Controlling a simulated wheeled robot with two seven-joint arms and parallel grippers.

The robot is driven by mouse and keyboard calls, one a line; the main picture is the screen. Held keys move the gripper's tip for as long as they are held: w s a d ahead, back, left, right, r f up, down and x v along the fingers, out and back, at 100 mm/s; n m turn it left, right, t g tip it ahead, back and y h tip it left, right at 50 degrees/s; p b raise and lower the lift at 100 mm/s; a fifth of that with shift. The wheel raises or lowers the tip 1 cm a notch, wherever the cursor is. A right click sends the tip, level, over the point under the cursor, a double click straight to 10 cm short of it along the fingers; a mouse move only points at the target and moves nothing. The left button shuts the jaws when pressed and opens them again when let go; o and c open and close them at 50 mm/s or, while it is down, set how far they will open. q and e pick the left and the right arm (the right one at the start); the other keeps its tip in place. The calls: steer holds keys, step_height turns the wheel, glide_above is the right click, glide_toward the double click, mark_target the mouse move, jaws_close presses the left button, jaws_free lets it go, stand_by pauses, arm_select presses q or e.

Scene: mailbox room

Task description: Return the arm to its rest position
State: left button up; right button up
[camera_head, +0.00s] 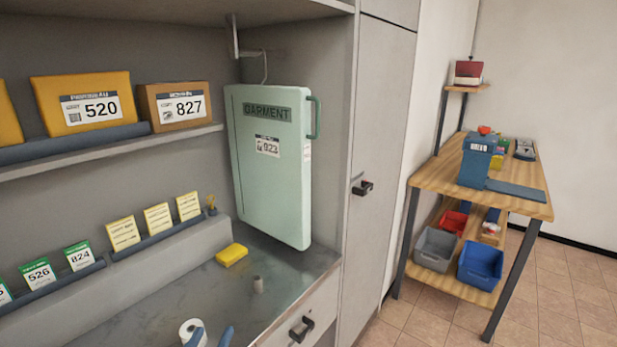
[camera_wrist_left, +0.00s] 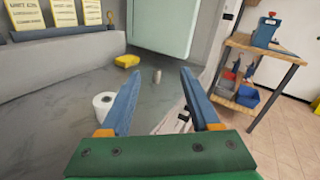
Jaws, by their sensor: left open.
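My left gripper shows at the bottom edge of the head view (camera_head: 210,338), with only its two blue fingertips in sight. In the left wrist view its blue fingers (camera_wrist_left: 160,78) stand apart with nothing between them. They are over the grey counter (camera_wrist_left: 75,85), close to a white tape roll (camera_wrist_left: 104,104). The same roll (camera_head: 190,330) is partly cut off in the head view, beside the fingertips. My left arm is out of sight, and my right gripper is not in view.
A pale green garment case (camera_head: 270,190) hangs above the counter's back corner. Shelves with parcels (camera_head: 92,104) and cards line the left. A wooden workbench (camera_head: 450,185) stands right; open floor lies before it.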

arm_select(q)
steer(key=s+a+f+n+g+y, duration=0.25)
steer(key=f+n, duration=0.25)
steer(key=n, duration=0.5)
steer(key=s+a+f+n+g+y, duration=0.2)
steer(key=s+f+n+g+y, duration=0.15)
steer(key=n, duration=0.65)
steer(key=s+d+f+n+g+h, duration=0.2)
steer(key=s+d+f+n+g, duration=0.15)
steer(key=s+n, duration=0.35)
steer(key=s+d+f+n+g+h, duration=0.2)
steer(key=s+f+n+g, duration=0.2)
steer(key=s+n+g, duration=0.15)
step_height(320, 180, down, 16)
steer(key=s+b, duration=0.1)
steer(key=s, duration=0.1)
steer(key=s+a+f+g+b, duration=0.1)
steer(key=s+a+f, duration=0.1)
steer(key=s+f, duration=1)
steer(key=shift+s+f+g, duration=0.3)
steer(key=shift+s+f, duration=0.05)
steer(key=shift+f, duration=0.3)
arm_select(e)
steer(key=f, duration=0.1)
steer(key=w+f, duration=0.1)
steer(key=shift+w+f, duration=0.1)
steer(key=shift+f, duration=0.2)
arm_select(q)
steer(key=shift+a, duration=0.1)
